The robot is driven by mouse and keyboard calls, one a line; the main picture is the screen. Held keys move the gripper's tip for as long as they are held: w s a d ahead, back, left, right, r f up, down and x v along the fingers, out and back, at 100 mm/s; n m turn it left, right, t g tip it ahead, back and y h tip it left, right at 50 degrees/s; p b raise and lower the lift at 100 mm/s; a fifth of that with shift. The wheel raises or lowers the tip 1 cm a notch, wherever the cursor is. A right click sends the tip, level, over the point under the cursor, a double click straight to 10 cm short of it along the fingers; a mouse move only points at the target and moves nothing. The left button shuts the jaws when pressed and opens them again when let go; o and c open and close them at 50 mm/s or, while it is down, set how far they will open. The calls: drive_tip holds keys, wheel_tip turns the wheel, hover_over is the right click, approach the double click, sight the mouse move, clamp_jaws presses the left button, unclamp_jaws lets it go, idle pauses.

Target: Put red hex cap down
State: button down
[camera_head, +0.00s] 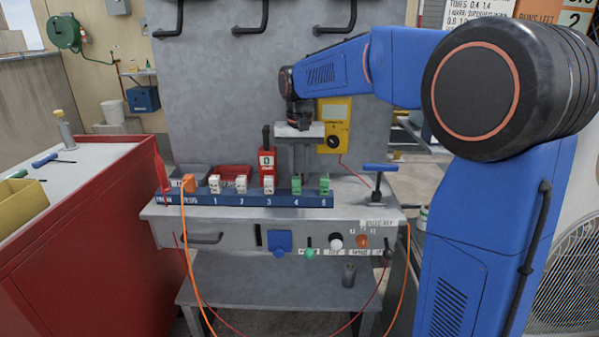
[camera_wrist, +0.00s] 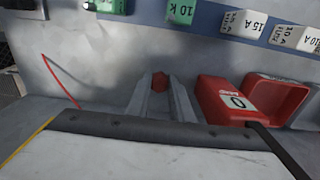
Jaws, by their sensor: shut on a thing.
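The red hex cap (camera_wrist: 160,82) shows in the wrist view between the tips of my gripper fingers. My gripper (camera_wrist: 160,88) is shut on it, above the grey bench top (camera_wrist: 95,62). In the head view my gripper (camera_head: 298,172) points down over the bench, behind the row of blocks and right of the red box. The cap cannot be made out there. Whether the cap touches the bench is unclear.
A red box marked 0 (camera_head: 266,166) stands close beside my fingers. A red tray (camera_wrist: 282,90) lies beyond it. A blue strip (camera_head: 225,200) with several blocks runs along the bench front. A yellow meter (camera_head: 336,115) is behind; a blue-handled tool (camera_head: 380,168) stands right.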

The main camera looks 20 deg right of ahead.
drive_tip(key=c, duration=1.6)
unclamp_jaws()
drive_tip(key=shift+o, duration=0.2)
wheel_tip(320, 180, up, 12)
drive_tip(key=s+d+f+n+t, duration=0.1)
drive_tip(key=s+d+f, duration=0.15)
drive_tip(key=s, duration=0.65)
drive_tip(key=s+d+f+n+t, duration=0.1)
drive_tip(key=s+d+f, duration=0.15)
drive_tip(key=s, duration=0.65)
drive_tip(key=s+d+f+n+t, duration=0.1)
drive_tip(key=s+f+t, duration=0.1)
drive_tip(key=s+f, duration=1.3)
drive_tip(key=shift+s+d+f+n, duration=0.25)
drive_tip(key=shift+s+d+n, duration=0.05)
drive_tip(key=shift+s, duration=0.5)
